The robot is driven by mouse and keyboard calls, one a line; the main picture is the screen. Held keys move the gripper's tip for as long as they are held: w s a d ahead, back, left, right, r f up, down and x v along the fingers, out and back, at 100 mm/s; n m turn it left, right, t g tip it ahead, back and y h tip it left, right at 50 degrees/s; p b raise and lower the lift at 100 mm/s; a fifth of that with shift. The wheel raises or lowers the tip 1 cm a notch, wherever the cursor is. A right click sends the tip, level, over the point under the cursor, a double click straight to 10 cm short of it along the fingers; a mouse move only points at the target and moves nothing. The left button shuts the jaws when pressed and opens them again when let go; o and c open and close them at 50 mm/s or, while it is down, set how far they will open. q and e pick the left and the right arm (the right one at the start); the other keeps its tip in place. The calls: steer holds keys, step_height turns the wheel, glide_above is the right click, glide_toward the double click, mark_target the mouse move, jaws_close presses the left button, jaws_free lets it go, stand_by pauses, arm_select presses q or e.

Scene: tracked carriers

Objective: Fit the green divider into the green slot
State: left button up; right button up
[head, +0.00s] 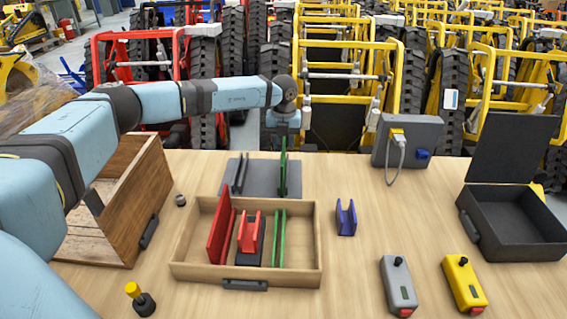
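The green divider (283,174) stands upright at the right end of a dark grey rack (262,184) behind the wooden tray. My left gripper (284,140) points down at its top edge, and the two overlap. The fingers are too small to tell whether they are closed on it. I cannot tell whether the divider's foot touches the rack. The green slot (278,240), a pair of thin upright green rails, is inside the wooden tray (175,268), right of the red parts. No divider shows between its rails. My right gripper is not in view.
In the tray are a red panel (220,232) and a red slotted holder (249,234). A blue holder (346,218) stands right of it. A wooden crate (128,215) is at left, a black open case (515,225) at right. Two control boxes lie in front.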

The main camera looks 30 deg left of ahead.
arm_select(q)
step_height(320, 180, down, 5)
steer(key=shift+w+r, duration=0.1)
steer(key=shift+r, duration=0.05)
jaws_close()
steer(key=shift+r, duration=0.1)
